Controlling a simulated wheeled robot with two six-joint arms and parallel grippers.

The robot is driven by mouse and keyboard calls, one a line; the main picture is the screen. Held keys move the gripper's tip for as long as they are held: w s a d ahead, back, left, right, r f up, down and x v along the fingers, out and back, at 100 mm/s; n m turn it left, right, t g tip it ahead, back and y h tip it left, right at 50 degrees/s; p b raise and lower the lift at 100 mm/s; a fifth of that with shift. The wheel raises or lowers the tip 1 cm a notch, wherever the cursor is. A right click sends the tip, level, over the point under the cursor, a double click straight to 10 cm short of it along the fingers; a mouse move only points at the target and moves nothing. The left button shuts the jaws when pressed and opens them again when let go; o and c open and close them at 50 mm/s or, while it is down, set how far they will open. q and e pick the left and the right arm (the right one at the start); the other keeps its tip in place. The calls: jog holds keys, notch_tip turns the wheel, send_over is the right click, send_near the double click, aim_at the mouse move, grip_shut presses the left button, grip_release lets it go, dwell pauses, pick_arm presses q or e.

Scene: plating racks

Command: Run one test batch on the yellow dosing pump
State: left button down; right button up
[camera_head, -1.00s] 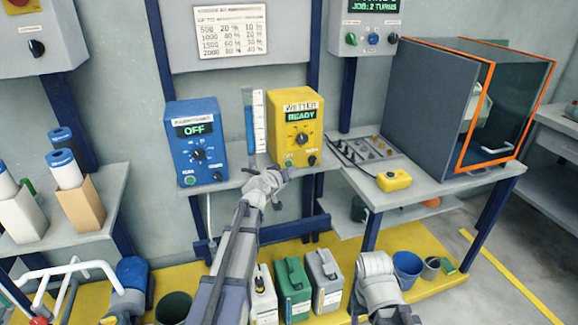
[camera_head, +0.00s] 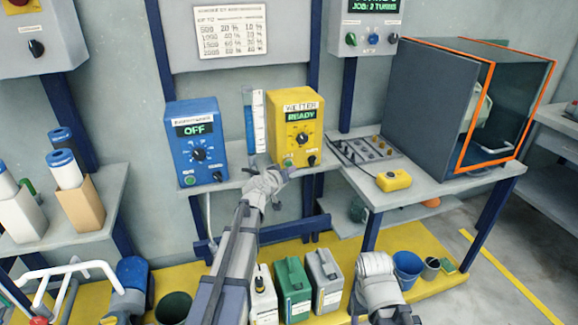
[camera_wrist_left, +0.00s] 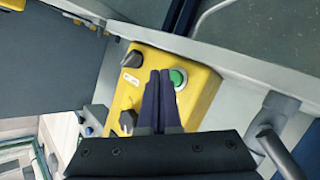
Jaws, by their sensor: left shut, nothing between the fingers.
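The yellow dosing pump (camera_head: 292,122) stands on the shelf at the back, labelled WETTER, with its display reading READY. It has a large knob, a small black knob and a green button (camera_wrist_left: 178,77) at its lower left. My left gripper (camera_head: 284,173) is shut and empty just in front of the pump's lower left part. In the left wrist view its closed fingertips (camera_wrist_left: 160,73) appear right beside the green button and partly overlap its edge; I cannot tell whether they touch. My right gripper's fingers are not visible; only part of that arm shows.
A blue pump (camera_head: 196,140) reading OFF stands to the left, with a measuring tube (camera_head: 259,122) of blue liquid between the pumps. A chart (camera_head: 230,32) hangs above. A yellow pendant box (camera_head: 393,180) and a dark cabinet (camera_head: 436,110) are on the right bench.

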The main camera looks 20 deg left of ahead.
pick_arm(q)
jog(key=shift+w+a, duration=0.25)
jog(key=shift+w, duration=0.1)
jog(key=shift+w+a, duration=0.3)
jog(key=shift+w, duration=0.1)
dwell(0.9)
jog(key=shift+s, duration=0.1)
jog(key=shift+s+d, duration=0.5)
jog(key=shift+s, duration=0.15)
jog(key=shift+s, duration=0.1)
jog(key=s+d, duration=0.1)
jog(key=s, duration=0.1)
jog(key=s+d, duration=0.2)
dwell(0.6)
jog(key=shift+a, duration=0.1)
dwell(0.3)
